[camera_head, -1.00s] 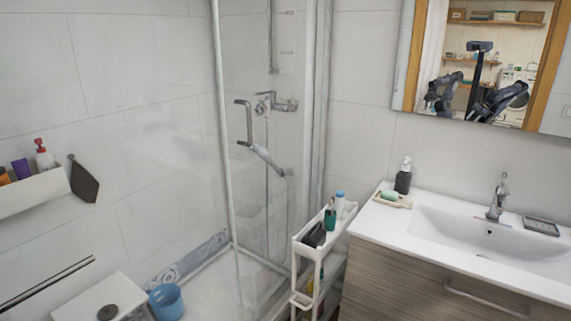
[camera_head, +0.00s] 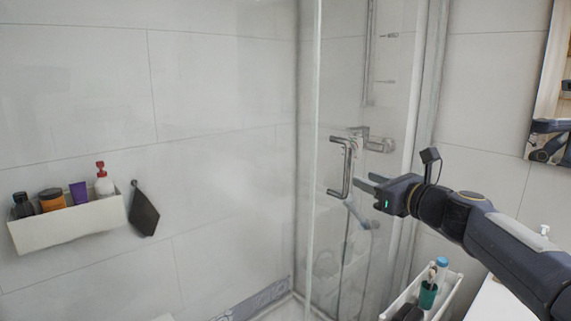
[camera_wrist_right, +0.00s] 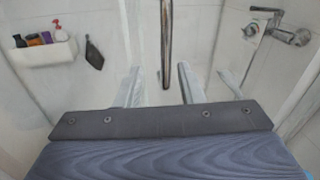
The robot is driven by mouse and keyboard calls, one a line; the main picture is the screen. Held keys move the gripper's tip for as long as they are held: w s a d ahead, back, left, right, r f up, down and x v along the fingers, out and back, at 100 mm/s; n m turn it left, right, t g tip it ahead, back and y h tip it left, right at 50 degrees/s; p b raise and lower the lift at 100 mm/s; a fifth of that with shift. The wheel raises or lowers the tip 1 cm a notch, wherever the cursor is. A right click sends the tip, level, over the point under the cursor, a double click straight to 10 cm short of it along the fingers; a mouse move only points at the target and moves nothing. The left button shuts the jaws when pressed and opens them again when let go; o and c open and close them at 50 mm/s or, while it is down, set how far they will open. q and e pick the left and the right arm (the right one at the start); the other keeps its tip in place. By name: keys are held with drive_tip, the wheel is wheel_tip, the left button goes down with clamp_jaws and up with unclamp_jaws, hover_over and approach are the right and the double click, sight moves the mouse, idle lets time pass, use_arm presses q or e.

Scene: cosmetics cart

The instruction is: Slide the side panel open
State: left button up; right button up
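The clear glass side panel (camera_head: 338,85) of the shower stands upright in the middle of the head view. Its metal bar handle (camera_head: 345,168) is on the panel's left part. My right gripper (camera_head: 364,183) reaches in from the right, with its fingertips just right of the handle. In the right wrist view, the fingers of the gripper (camera_wrist_right: 158,82) are spread. The handle (camera_wrist_right: 166,45) hangs ahead, in line with the gap between them, and I see no grip on it. My left gripper is out of view.
A white slim cart (camera_head: 397,298) with a green cup (camera_head: 427,295) stands below my right arm. A white wall shelf (camera_head: 70,221) with several bottles is at left. Shower taps (camera_head: 378,144) show behind the glass. A mirror (camera_head: 548,110) is at the right edge.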

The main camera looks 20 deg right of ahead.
sight(349, 168)
drive_tip(key=shift+w+r+m, duration=0.2)
drive_tip(key=shift+w+m, duration=0.05)
drive_tip(key=shift+w, duration=0.35)
drive_tip(key=shift+w+r+m, duration=0.2)
drive_tip(key=shift+w+m, duration=0.05)
drive_tip(key=shift+w, duration=0.3)
drive_tip(key=p+x, duration=0.1)
drive_tip(key=x, duration=0.5)
drive_tip(key=shift+w+p, duration=0.25)
drive_tip(key=shift+p, duration=0.15)
drive_tip(key=shift+c, duration=0.3)
clamp_jaws()
